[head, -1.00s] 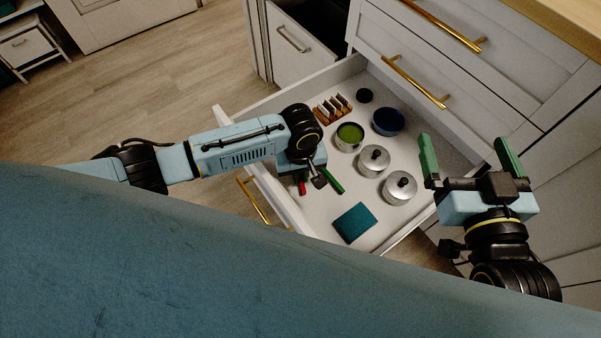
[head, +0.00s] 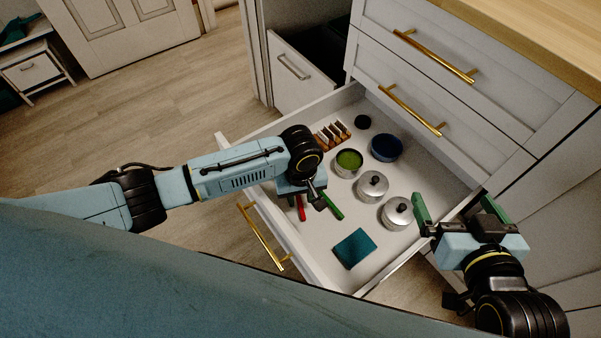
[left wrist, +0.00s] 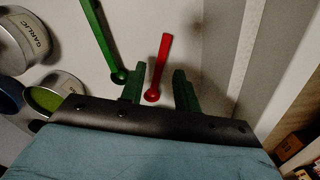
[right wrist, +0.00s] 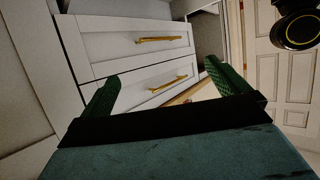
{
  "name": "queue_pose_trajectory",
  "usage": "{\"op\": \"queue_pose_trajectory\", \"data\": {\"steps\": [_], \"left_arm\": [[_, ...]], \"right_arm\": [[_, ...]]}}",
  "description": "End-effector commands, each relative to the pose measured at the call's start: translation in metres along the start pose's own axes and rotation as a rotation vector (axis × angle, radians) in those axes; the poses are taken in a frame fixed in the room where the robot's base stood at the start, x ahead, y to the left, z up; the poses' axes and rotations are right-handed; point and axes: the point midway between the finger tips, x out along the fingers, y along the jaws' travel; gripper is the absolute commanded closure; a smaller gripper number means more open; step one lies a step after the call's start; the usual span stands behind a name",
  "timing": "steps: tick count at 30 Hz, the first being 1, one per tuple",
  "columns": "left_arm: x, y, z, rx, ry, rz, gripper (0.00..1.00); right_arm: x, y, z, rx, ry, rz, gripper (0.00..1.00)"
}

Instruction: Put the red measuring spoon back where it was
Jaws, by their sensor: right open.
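The red measuring spoon (head: 301,208) lies in the open drawer near its front left side. In the left wrist view the red spoon (left wrist: 160,65) has its bowl end between the two green fingers of my left gripper (left wrist: 158,88). The fingers are apart, with gaps on both sides of the spoon. In the head view my left gripper (head: 311,193) is low over the drawer, its fingers mostly hidden by the wrist. My right gripper (head: 455,208) is open and empty by the drawer's right side; its spread fingers also show in the right wrist view (right wrist: 160,85).
A green measuring spoon (left wrist: 103,42) lies beside the red one. The drawer (head: 315,250) also holds lidded tins (head: 372,185), a green-filled tin (head: 348,161), a blue bowl (head: 386,148), a wooden rack (head: 332,135) and a teal cloth (head: 354,249). Closed drawers rise behind.

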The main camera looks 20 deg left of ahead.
Motion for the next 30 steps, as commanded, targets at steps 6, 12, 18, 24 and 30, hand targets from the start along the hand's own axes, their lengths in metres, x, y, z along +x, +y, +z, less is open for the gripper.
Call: {"op": "queue_pose_trajectory", "data": {"steps": [6, 12, 18, 24, 30], "left_arm": [[-0.021, 0.000, 0.000, -0.001, 0.000, 0.001, 0.68], [-0.037, 0.000, 0.000, -0.001, 0.000, 0.000, 0.68], [-0.054, 0.000, 0.000, -0.001, 0.000, 0.000, 0.68], [-0.072, 0.000, 0.000, 0.000, 0.000, 0.000, 0.68], [-0.091, 0.000, 0.000, -0.001, -0.001, 0.000, 0.68]], "right_arm": [[-0.012, 0.008, 0.038, 0.001, -0.240, 0.021, 0.00], [-0.031, 0.015, 0.073, 0.007, -0.457, 0.040, 0.00], [-0.059, 0.021, 0.103, 0.015, -0.674, 0.058, 0.00], [-0.091, 0.026, 0.128, 0.026, -0.881, 0.074, 0.00], [-0.073, 0.033, 0.148, 0.015, -0.890, 0.081, 0.00]]}}
